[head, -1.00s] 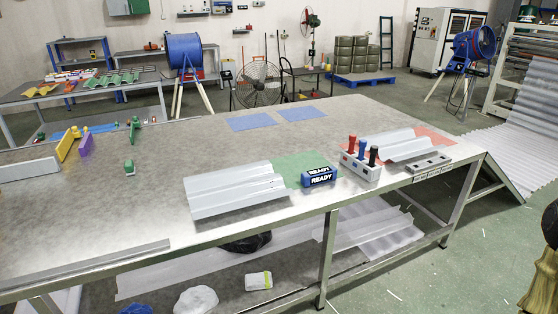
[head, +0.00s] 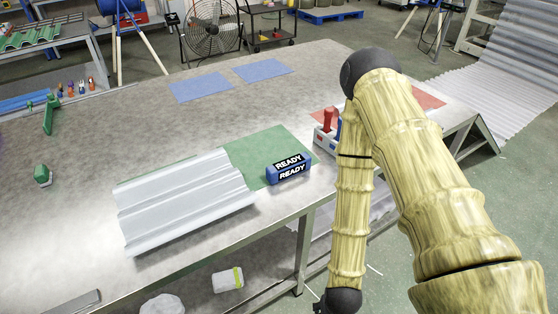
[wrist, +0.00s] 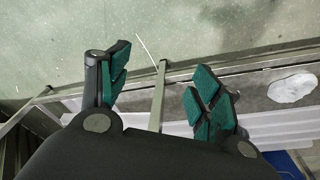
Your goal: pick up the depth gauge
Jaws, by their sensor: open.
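I cannot make out a depth gauge for certain in either view. A small green object (head: 43,175) lies on the left part of the workbench (head: 90,135), and a taller green piece (head: 48,115) stands behind it; I cannot tell what either is. My gripper (wrist: 162,85) shows in the wrist view with its green-padded fingers apart and nothing between them. It is past the bench's front edge, with floor and a bench leg behind it. In the head view, my arm hides much of the right end of the bench.
A pale corrugated sheet (head: 185,200) lies on the bench partly over a green mat (head: 275,148), beside a blue READY block (head: 288,168). A holder with red and blue handles (head: 328,120) is partly hidden. Two blue mats (head: 200,87) lie behind. The bench's middle is clear.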

